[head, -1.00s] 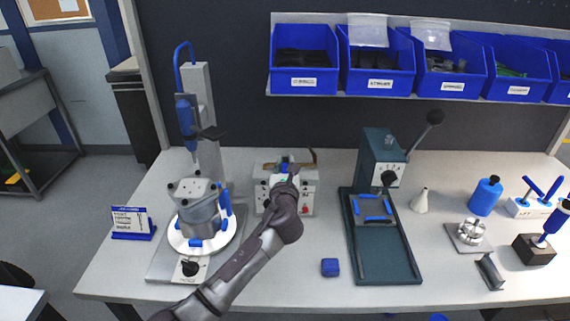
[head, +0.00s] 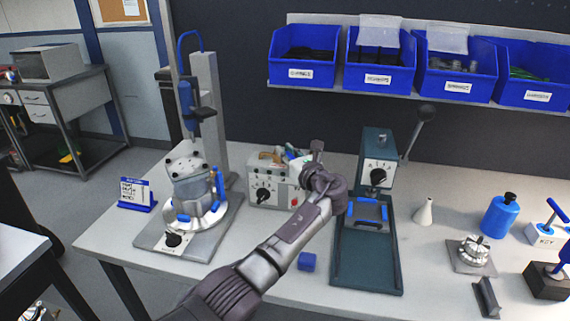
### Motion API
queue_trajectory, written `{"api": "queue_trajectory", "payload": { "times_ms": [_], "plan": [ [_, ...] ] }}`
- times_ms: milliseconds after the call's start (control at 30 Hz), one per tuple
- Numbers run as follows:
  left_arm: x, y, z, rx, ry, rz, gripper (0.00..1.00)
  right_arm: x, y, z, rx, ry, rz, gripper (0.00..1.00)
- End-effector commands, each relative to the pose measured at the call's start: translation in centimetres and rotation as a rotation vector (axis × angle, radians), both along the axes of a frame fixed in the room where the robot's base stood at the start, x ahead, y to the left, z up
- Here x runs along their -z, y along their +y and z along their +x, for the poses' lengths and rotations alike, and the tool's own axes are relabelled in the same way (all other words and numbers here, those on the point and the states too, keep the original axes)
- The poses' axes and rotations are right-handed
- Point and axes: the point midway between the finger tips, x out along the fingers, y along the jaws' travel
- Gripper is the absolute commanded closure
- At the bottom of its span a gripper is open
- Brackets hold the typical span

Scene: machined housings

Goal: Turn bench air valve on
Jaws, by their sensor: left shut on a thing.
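My left gripper (head: 317,153) is at the end of the arm that rises from the bottom of the head view. It is just right of the grey control box's top, with its wrist in front of the box's right end. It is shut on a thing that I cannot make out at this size. The grey control box (head: 259,181) has a black knob (head: 263,195) and a red button on its front. No part is clearly recognizable as the bench air valve. My right gripper is not in view.
A dark green press (head: 376,160) stands right of my gripper. A fixture with a metal housing (head: 190,187) is at left. A small blue block (head: 307,262) lies near my forearm. Blue bins (head: 380,78) hang above. A white cone (head: 424,212) and blue bottle (head: 499,217) stand at right.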

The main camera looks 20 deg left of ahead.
Motion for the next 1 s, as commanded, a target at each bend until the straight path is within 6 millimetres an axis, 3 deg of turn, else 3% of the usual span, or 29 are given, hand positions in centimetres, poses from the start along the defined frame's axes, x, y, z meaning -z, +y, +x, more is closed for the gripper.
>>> {"api": "queue_trajectory", "payload": {
  "times_ms": [33, 100, 300, 600, 967, 1000],
  "plan": [
    [0.6, -0.1, 0.1, -0.033, -0.001, -0.004, 1.00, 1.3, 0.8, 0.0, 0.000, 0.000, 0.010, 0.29],
    [0.6, 0.0, 0.1, -0.075, 0.001, -0.004, 1.00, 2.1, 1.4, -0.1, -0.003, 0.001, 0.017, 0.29],
    [0.4, 0.1, 0.0, -0.157, 0.001, -0.004, 1.00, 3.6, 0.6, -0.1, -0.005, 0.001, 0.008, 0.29],
    [0.2, 0.1, 0.0, -0.206, 0.002, -0.005, 1.00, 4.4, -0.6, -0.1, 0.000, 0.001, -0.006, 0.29],
    [0.1, 0.2, 0.0, -0.210, 0.003, -0.005, 1.00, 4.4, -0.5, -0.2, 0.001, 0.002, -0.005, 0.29],
    [0.1, 0.2, 0.0, -0.209, 0.003, -0.005, 0.80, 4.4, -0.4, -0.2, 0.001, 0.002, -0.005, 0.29]
  ]
}}
